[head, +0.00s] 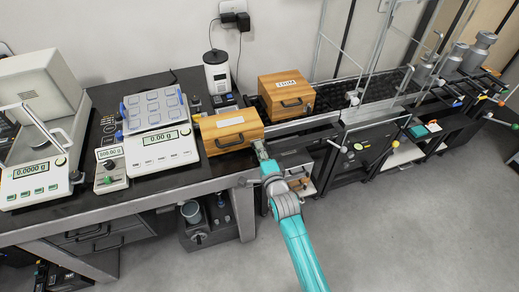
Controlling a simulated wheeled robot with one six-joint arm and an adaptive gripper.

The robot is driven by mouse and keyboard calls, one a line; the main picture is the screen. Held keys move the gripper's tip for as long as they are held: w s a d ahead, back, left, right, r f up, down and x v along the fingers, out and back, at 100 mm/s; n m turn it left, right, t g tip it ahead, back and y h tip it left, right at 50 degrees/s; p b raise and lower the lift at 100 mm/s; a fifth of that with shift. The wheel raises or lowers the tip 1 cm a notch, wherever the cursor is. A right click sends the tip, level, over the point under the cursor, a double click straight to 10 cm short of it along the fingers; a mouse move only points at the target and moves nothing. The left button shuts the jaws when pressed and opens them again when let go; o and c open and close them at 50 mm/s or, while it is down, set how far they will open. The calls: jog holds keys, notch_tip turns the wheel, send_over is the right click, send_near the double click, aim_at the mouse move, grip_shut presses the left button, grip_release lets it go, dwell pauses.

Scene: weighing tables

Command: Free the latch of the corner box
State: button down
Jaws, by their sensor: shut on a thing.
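The corner box (230,124) is a light wooden case with a pale label and a dark handle on its front. It sits at the right front corner of the dark weighing table (100,205). My gripper (260,147), at the end of my teal arm, is at the box's lower right front corner. It is shut on a small part there, which I take to be the latch. The fingertips hide that part, so its position cannot be told. The lid looks closed.
A second wooden box (286,96) stands behind to the right. A white-and-black device (217,72) stands behind. The floor (400,230) at right is clear.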

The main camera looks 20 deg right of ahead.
dwell(0.4)
jog(key=c, duration=1.2)
grip_release()
jog(key=shift+o, duration=0.2)
jog(key=s, duration=1.2)
